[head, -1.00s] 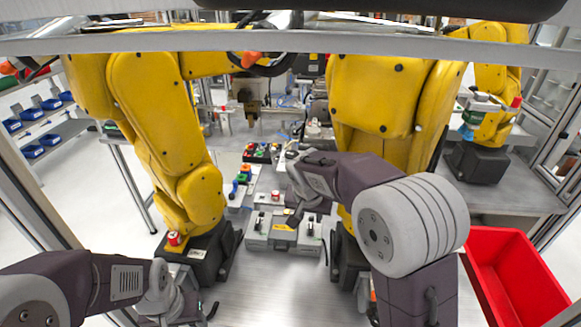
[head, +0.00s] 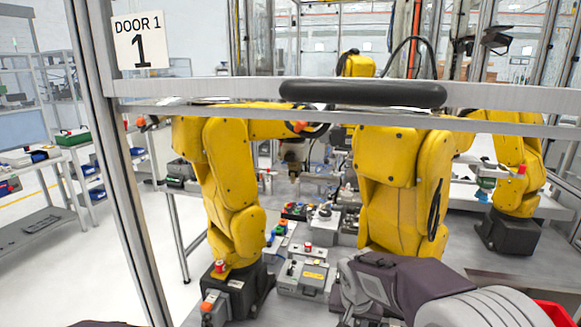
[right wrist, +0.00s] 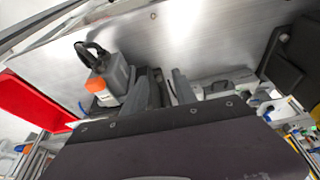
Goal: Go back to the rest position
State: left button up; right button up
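My right gripper (head: 350,300) is low in the head view, in front of the yellow arms, with its dark purple wrist to the right. In the right wrist view its two grey fingers (right wrist: 168,85) stand close together over the metal table, with no object seen between them. How far apart they are is not clear. My left gripper is out of the head view; only a dark sliver of my left arm shows at the bottom edge.
Two yellow robot arms (head: 225,180) (head: 400,190) stand ahead behind a metal rail (head: 200,88). A grey case (head: 300,278) lies between their bases. A red bin (right wrist: 30,105) and a grey device with an orange cap (right wrist: 108,85) are near my right gripper. A post marked DOOR 1 stands left.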

jog(key=s+f+n, duration=0.1)
jog(key=s+f, duration=0.1)
jog(key=s, duration=0.3)
jog(key=s+d+f+n+g+y, duration=0.1)
jog(key=s+f, duration=0.2)
jog(key=s, duration=0.3)
jog(key=s+d+f+n+g, duration=0.1)
jog(key=s+f, duration=0.1)
jog(key=s, duration=0.3)
jog(key=shift+s+d+f, duration=0.2)
jog(key=shift+s+d, duration=0.05)
